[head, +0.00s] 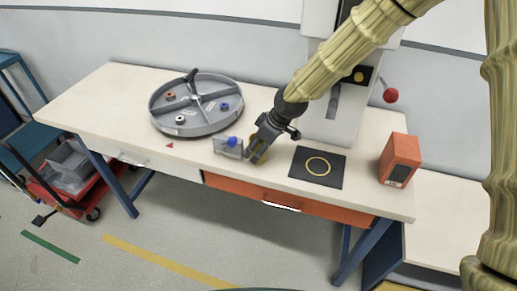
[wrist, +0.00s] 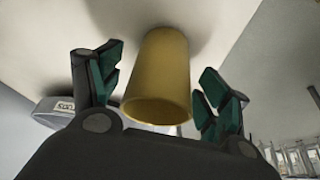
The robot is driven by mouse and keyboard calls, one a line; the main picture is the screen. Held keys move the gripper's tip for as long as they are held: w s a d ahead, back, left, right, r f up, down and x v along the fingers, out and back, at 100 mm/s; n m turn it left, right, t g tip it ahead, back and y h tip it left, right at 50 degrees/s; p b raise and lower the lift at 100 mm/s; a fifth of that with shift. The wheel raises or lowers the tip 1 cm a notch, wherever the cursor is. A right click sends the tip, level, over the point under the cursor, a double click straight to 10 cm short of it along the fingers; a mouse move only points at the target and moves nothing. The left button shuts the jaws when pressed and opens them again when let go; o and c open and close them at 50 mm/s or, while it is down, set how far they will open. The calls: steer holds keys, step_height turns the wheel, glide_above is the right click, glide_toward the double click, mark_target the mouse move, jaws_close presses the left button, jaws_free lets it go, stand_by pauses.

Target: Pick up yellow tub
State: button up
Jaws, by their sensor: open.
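The yellow tub (wrist: 158,85) stands between the two spread fingers of my gripper (wrist: 160,76) in the wrist view, with a gap visible on either side. In the head view my gripper (head: 257,153) is low over the front of the table, just right of the small grey holder. Only a bit of the yellow tub (head: 262,157) shows there; my fingers hide most of it. My gripper is open and not closed on the tub.
A round grey divided tray (head: 178,122) with small coloured pieces stands to the left. A small grey holder with a blue knob (head: 233,142) is close left of my gripper. A black mat with a yellow ring (head: 318,181) and an orange box (head: 399,150) lie right.

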steer(key=shift+a+f, duration=0.15)
steer(key=shift+f, duration=0.15)
steer(key=c, duration=1.1)
steer(key=shift+c, duration=0.2)
steer(key=shift+r, duration=0.15)
